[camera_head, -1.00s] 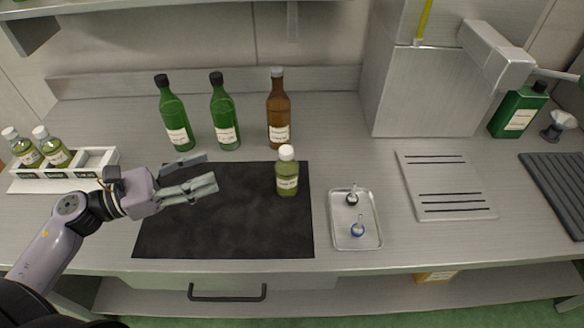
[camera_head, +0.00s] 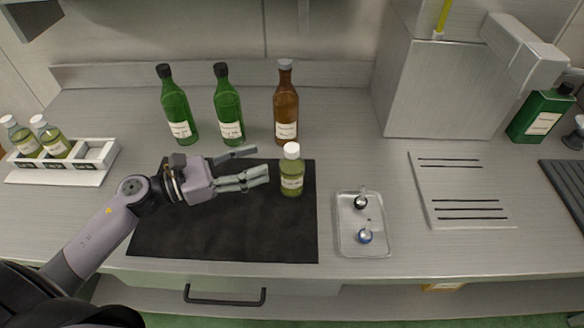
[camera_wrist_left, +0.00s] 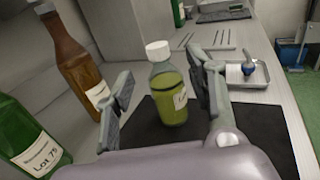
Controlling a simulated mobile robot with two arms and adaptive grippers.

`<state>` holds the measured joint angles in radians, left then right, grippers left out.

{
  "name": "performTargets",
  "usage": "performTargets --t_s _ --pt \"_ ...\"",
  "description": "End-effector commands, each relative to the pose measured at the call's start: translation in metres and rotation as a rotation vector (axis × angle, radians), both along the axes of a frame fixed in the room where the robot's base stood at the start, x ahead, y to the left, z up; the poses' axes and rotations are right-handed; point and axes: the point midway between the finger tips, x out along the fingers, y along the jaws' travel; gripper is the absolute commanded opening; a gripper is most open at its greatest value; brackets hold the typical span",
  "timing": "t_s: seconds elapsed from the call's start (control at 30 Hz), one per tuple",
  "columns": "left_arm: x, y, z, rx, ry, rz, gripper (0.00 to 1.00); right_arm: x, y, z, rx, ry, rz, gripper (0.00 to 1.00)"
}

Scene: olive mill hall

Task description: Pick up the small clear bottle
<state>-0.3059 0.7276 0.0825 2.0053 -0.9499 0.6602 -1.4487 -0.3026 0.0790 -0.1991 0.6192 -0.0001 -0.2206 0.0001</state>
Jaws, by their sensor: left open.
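The small clear bottle (camera_head: 292,172) has a white cap, a pale label and yellow-green liquid. It stands upright on the right part of the black mat (camera_head: 220,230). My left gripper (camera_head: 262,163) is open, just left of the bottle, with its fingers pointing toward it. In the left wrist view the bottle (camera_wrist_left: 168,88) shows ahead, between the two open fingers (camera_wrist_left: 160,95) and beyond their tips. It appears apart from both fingers. My right gripper does not show.
Green bottles (camera_head: 228,108) and a brown bottle (camera_head: 286,105) stand behind the mat. A metal tray (camera_head: 347,240) with two small stoppers lies to the right. A white rack (camera_head: 92,175) with two similar bottles is at far left. The mat's front is clear.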

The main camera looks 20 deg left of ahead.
Motion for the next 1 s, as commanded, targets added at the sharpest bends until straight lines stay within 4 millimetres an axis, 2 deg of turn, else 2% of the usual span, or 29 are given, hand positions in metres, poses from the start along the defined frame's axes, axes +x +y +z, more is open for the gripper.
performTargets --t_s 0.03,0.2,0.37,0.6,0.7,1.0 --pt "0.007 -0.007 0.006 -0.004 -0.002 0.0 0.5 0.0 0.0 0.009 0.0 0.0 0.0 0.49" --pt "0.023 -0.026 0.003 -0.002 0.0 0.001 0.5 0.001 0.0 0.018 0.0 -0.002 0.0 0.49" --pt "0.028 -0.034 0.001 -0.003 0.0 0.001 0.5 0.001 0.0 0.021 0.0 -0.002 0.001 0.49" --pt "0.052 -0.056 -0.001 -0.005 0.0 0.001 0.5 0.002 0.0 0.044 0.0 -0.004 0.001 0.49" --pt "0.06 -0.066 -0.003 -0.004 0.0 0.002 0.5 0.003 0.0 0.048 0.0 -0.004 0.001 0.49" --pt "0.063 -0.071 -0.007 -0.001 0.001 0.001 0.5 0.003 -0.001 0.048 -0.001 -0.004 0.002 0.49"
